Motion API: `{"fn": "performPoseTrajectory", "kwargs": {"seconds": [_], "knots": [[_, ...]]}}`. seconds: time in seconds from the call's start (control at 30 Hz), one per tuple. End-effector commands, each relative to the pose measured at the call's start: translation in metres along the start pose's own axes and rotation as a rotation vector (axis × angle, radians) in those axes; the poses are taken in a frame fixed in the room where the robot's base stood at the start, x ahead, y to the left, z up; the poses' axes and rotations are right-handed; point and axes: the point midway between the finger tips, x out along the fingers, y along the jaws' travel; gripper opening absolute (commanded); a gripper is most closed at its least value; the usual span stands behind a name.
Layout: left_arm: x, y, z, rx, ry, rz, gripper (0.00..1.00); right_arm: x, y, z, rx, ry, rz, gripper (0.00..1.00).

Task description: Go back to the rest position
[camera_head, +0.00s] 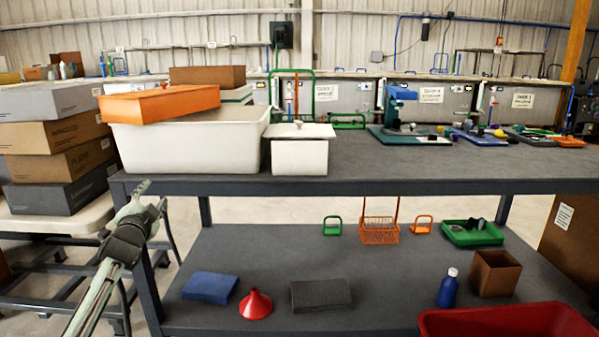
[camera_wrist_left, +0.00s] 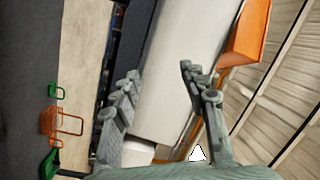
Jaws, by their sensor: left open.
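My left gripper (camera_head: 138,198) is at the left end of the workbench, beside its front left corner, with its fingers pointing up. In the left wrist view, its two fingers (camera_wrist_left: 162,84) stand wide apart with nothing between them. Behind them, the side of a white tub (camera_wrist_left: 180,75) and an orange lid (camera_wrist_left: 250,32) show at a distance. My right gripper is not in either view.
The workbench (camera_head: 420,165) holds a white tub (camera_head: 190,150) with an orange lid (camera_head: 160,102) and a smaller white box (camera_head: 300,155). Stacked cartons (camera_head: 55,135) stand left. The lower shelf (camera_head: 270,255) carries an orange basket (camera_head: 380,232) and a red funnel (camera_head: 255,304). The bench edge is near my left gripper.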

Motion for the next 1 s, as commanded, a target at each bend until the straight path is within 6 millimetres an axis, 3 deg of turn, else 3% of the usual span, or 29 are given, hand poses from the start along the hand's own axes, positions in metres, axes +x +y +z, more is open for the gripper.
{"fn": "performPoseTrajectory", "kwargs": {"seconds": [0.1, 0.3, 0.57, 0.77, 1.0], "knots": [[-0.006, 0.032, 0.042, -0.252, -0.198, 0.112, 0.43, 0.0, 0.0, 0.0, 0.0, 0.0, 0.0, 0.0], [-0.037, 0.087, 0.091, -0.6, -0.517, 0.25, 0.43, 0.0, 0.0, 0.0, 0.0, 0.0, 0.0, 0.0], [-0.1, 0.182, 0.135, -0.59, -0.627, 0.362, 0.43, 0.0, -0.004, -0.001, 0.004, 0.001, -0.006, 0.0], [-0.179, 0.268, 0.175, -0.564, -0.725, 0.473, 0.43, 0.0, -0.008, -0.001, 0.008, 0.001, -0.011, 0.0], [-0.324, 0.369, 0.227, -0.532, -0.878, 0.633, 0.43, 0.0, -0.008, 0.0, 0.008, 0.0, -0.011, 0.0]]}}
